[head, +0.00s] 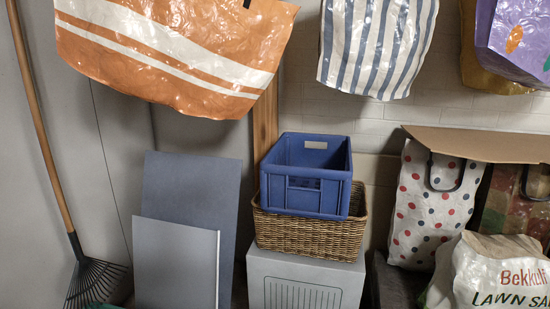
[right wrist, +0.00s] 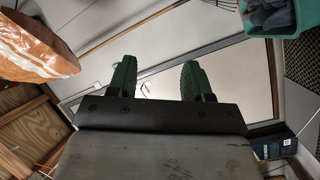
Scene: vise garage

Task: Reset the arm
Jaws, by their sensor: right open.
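My right gripper (right wrist: 157,68) shows in the right wrist view. Its two green ribbed fingers stand wide apart, with nothing between them. Behind the gap is a pale panel in a grey frame, some distance off. Neither of my grippers shows in the head view. My left gripper is in neither view.
In the head view, an orange bag (head: 170,55) and a striped bag (head: 377,45) hang high. A blue crate (head: 305,200) sits in a wicker basket (head: 310,235) on a box (head: 305,282). A rake (head: 95,280) leans left. The right wrist view shows a green bin (right wrist: 270,24).

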